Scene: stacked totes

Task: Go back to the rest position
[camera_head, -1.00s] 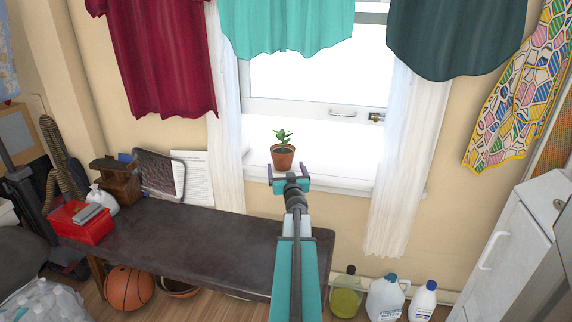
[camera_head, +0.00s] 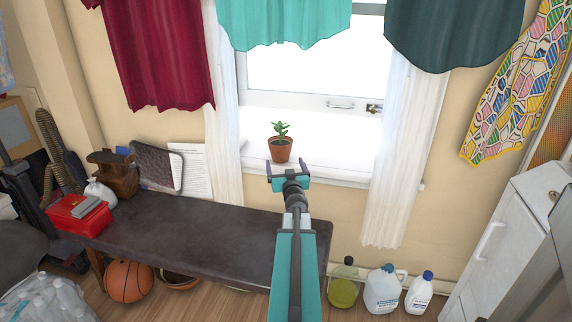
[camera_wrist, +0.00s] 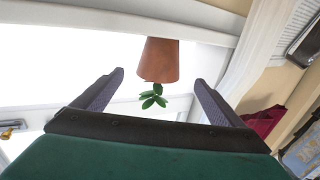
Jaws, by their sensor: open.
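My gripper (camera_head: 286,171) is open and empty, at the end of my outstretched arm, in front of the window sill. A small green plant in a terracotta pot (camera_head: 280,150) stands upright on the white sill (camera_head: 338,175). In the head view the pot is just above the fingertips, with a small gap. In the wrist view the pot (camera_wrist: 162,60) appears upside down between the two open fingers (camera_wrist: 158,92) and beyond them; the fingers do not touch it.
A dark bench (camera_head: 200,238) stands below left with a red box (camera_head: 78,213) on it. A basketball (camera_head: 128,282) and several bottles (camera_head: 382,288) are on the floor. Hanging shirts (camera_head: 158,55) and white curtains (camera_head: 400,165) flank the window. A white cabinet (camera_head: 510,235) is at right.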

